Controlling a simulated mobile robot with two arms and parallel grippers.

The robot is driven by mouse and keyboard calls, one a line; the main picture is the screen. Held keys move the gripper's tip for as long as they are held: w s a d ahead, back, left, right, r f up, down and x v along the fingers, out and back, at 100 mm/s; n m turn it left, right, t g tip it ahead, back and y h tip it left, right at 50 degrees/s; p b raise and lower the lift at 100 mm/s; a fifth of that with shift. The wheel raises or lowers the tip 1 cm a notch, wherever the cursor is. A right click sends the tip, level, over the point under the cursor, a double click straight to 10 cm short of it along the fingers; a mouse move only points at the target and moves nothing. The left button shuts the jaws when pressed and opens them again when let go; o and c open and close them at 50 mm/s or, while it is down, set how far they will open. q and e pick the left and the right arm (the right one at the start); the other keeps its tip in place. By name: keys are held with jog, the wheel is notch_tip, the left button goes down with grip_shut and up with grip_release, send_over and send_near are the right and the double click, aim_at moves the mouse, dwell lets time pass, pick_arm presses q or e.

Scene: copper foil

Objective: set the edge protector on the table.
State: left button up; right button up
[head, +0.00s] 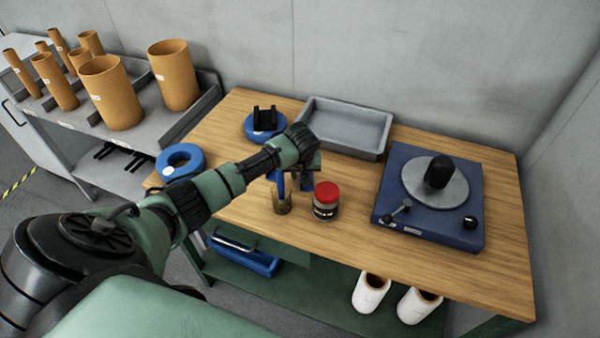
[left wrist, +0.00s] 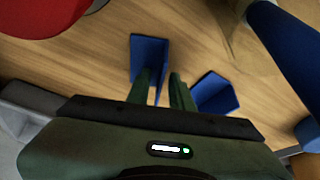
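The edge protector appears to be the blue piece with two flat flanges at my left gripper (head: 298,174). In the head view a flange (head: 307,183) shows just under the gripper, between the jar and the glass. In the left wrist view one blue flange (left wrist: 148,55) is left of the close-set green fingers (left wrist: 163,80) and the other right of them. The fingers look shut on it; its middle is hidden. I cannot tell whether it touches the wooden table (head: 450,275). My right gripper is not in view.
A red-lidded jar (head: 326,203) and a small glass (head: 283,205) stand close to the gripper. A grey tray (head: 345,128), a blue turntable unit (head: 390,165), a blue ring (head: 180,160) and a black cradle (head: 265,117) on a blue disc are around. The front right strip is clear.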

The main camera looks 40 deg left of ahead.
pick_arm(q)
jog(key=shift+r, duration=0.15)
jog(key=shift+r, duration=0.25)
jog(key=b+v, duration=0.1)
jog(key=v, duration=1)
jog(key=shift+r, duration=0.3)
jog(key=shift+s, duration=0.1)
